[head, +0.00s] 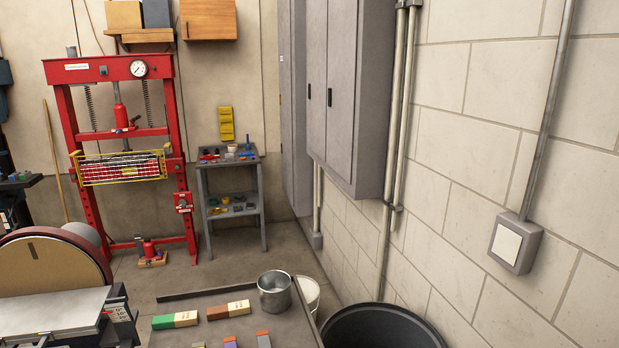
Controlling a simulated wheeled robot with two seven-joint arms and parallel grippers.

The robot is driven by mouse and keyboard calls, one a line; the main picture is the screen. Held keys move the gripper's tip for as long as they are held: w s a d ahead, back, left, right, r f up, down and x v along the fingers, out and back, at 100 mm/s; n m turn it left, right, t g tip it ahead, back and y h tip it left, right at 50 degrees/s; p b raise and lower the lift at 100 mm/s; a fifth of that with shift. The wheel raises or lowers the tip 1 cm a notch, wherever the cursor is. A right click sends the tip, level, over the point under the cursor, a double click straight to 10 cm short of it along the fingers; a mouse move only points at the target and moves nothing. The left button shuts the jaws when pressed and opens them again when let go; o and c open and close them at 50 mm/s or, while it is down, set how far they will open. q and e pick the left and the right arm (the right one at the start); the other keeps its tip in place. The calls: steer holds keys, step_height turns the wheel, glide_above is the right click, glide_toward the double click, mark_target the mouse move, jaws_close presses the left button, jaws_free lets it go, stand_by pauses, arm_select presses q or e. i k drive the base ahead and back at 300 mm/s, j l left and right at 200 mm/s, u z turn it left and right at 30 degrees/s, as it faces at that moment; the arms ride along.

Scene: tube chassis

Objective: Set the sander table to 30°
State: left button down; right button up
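The disc sander stands at the lower left, with its tan round disc (48,265) facing me and a dark red-brown housing behind it. The light grey sander table (50,312) sits in front of the disc and is cut off by the left and bottom edges. A dark bracket with white markings (119,313) is at the table's right end. The markings are too small to read, so I cannot tell the table's angle. Neither of my grippers is in view.
A workbench (225,305) right of the sander holds a metal can (274,291), a green-and-cream block (175,320), a brown-and-cream block (228,310) and smaller pieces. A black bin (385,325) stands by the right wall. A red press (120,150) and grey cart (230,190) stand behind.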

mark_target(43, 319)
steer(key=u, duration=1.65)
